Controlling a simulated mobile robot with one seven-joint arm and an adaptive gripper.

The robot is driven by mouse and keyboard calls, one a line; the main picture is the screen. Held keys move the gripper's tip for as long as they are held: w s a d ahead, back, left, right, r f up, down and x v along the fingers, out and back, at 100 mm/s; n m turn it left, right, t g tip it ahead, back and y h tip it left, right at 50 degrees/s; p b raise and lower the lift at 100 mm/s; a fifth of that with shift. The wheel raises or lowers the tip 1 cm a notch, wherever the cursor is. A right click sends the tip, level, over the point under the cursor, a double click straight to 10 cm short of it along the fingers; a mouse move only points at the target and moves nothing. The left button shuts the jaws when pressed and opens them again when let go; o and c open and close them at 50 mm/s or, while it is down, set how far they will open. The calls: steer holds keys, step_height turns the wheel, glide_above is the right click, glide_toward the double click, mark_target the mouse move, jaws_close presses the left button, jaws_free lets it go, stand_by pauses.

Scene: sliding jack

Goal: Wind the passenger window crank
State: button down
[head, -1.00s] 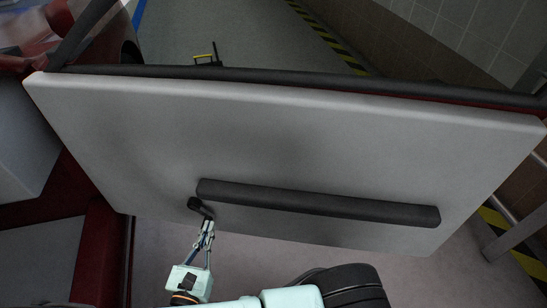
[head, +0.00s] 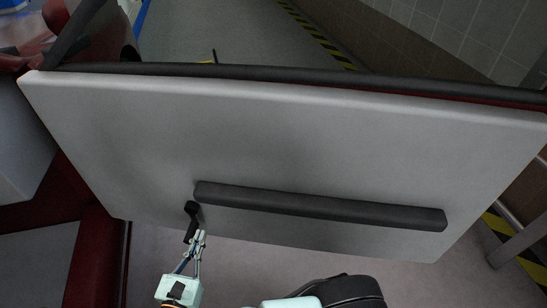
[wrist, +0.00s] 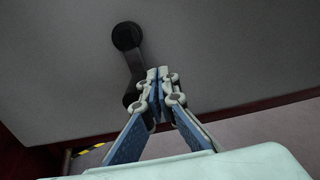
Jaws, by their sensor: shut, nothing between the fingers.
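The window crank (head: 191,221) is a short black lever on the lower left of the grey inner door panel (head: 300,140). In the head view it points down from its hub. My gripper (head: 200,233) is just right of the crank's lower end, shut and empty. In the wrist view the crank's round hub (wrist: 127,36) is at the top and its arm runs down behind the left finger. The fingertips (wrist: 158,72) meet right of the arm. The crank's lower end is partly hidden, and I cannot tell whether the fingers touch it.
A long black armrest (head: 320,206) runs across the panel right of the crank. The red car body (head: 95,260) is at the left. A grey rail post (head: 515,245) stands at the right. Floor shows below the door.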

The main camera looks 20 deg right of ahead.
steer(key=d+v, duration=0.1)
steer(key=v, duration=0.8)
steer(key=shift+s+r, duration=0.3)
steer(key=shift+r, duration=0.05)
steer(key=shift+a, duration=0.1)
